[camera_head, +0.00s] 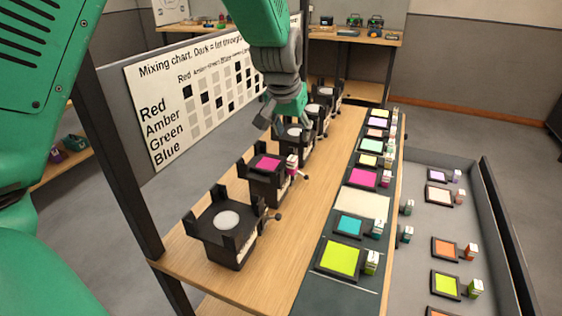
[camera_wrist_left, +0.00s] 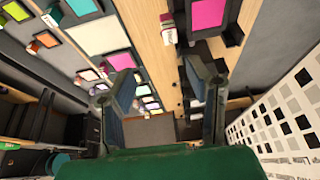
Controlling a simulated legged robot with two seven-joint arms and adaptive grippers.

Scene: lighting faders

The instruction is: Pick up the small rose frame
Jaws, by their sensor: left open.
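Two frames with magenta-pink panes show in the head view. One (camera_head: 363,178) lies on the dark mat in the middle of the row, and the other (camera_head: 266,163) sits in a black holder. Smaller, paler panes lie farther along the mat; I cannot tell which one is the small rose frame. My left gripper (camera_head: 279,124) is open and empty above the line of black holders, to the left of the mat. In the left wrist view its fingers (camera_wrist_left: 163,100) stand apart, with the mat's magenta frame (camera_wrist_left: 121,61) near the left finger. My right gripper is out of view.
The black holders (camera_head: 232,222) stand along the table (camera_head: 283,232). The mat (camera_head: 330,288) bears lime, teal, yellow and mint frames with small tagged blocks. A grey tray (camera_head: 487,205) holds more frames at right. A mixing chart (camera_head: 175,125) stands behind the holders.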

